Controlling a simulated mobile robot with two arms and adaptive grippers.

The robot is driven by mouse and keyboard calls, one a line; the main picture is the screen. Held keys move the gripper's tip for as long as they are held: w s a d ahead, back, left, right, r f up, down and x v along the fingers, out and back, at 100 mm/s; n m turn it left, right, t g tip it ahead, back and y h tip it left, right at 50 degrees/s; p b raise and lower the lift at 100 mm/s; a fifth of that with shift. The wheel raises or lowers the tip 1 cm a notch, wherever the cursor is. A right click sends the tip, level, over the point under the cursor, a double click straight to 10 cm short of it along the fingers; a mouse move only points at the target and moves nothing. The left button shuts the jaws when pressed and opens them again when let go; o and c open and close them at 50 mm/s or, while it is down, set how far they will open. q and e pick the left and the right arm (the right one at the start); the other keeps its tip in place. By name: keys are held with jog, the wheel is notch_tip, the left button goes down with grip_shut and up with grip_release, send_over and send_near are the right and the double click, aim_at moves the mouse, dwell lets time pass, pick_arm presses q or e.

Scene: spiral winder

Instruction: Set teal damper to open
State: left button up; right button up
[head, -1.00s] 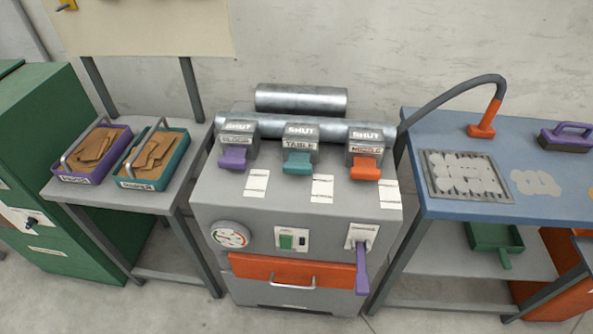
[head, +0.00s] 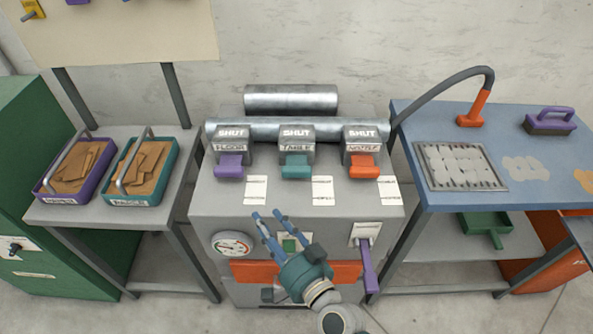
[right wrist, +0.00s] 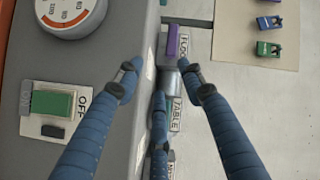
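The teal damper handle (head: 296,167) is the middle of three on top of the grey machine. It sticks out toward me below a block labelled TABLE that reads SHUT. My right gripper (head: 270,216) is over the machine's front edge, in front of the teal handle and apart from it. Its blue fingers are spread and empty. In the right wrist view my open fingers (right wrist: 157,82) point toward the FLOOR and TABLE labels. A finger covers part of that area, and I cannot make out the teal handle there. My left gripper is not in view.
The purple damper handle (head: 230,166) and orange damper handle (head: 362,166) flank the teal one; both blocks read SHUT. A purple lever (head: 367,267) hangs at the machine's front right. A gauge (head: 233,244) is at front left. Side tables stand left and right.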

aim_at(297, 177)
jog(key=w+d+m+t+h, duration=0.1)
jog(key=m+h, duration=0.1)
jog(key=m, duration=0.2)
jog(key=w+d+m+t+h, duration=0.1)
jog(key=w+d+m+h, duration=0.1)
jog(key=m+h, duration=0.1)
jog(key=w+d+r+m+t+h, duration=0.1)
jog(key=w+d+m+t+h, duration=0.1)
jog(key=m, duration=0.3)
jog(key=shift+d+h, duration=0.2)
jog(key=shift+h, duration=0.4)
jog(key=shift+d+f+m+h, duration=0.4)
jog(key=shift+m+h, duration=0.1)
jog(key=shift+m, duration=0.1)
jog(key=w+b, duration=0.3)
jog(key=w, duration=0.7)
jog(key=shift+w+d, duration=0.1)
jog(key=shift+w, duration=0.2)
grip_shut()
jog(key=shift+s, duration=0.1)
